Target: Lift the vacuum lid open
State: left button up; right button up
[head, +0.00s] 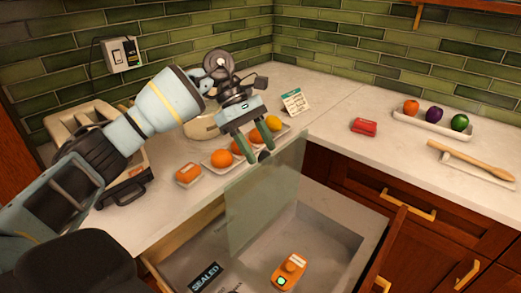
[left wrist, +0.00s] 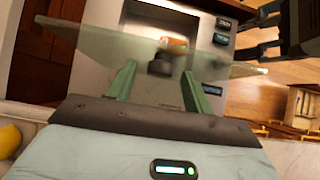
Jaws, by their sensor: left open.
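The vacuum lid (head: 262,205) is a clear glass panel. It stands steeply tilted up over the open vacuum drawer (head: 335,235). In the left wrist view the lid (left wrist: 90,42) spans the picture as a thin translucent sheet beyond the fingers. My left gripper (head: 259,153) is open, with its green fingers at the lid's upper edge; they also show in the left wrist view (left wrist: 160,85). I cannot tell whether the fingers touch the glass. An orange item (head: 290,270) lies in the drawer, beside a dark label reading SEALED (head: 205,277).
Oranges and a lemon (head: 273,123) lie on a tray behind my left gripper. A beige appliance (head: 90,125) stands at the left.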

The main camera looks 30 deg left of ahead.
pick_arm(q)
jog(key=v, duration=0.6)
jog(key=shift+a+r+b, duration=0.15)
jog(key=shift+r+b, duration=0.05)
jog(key=shift+b, duration=0.2)
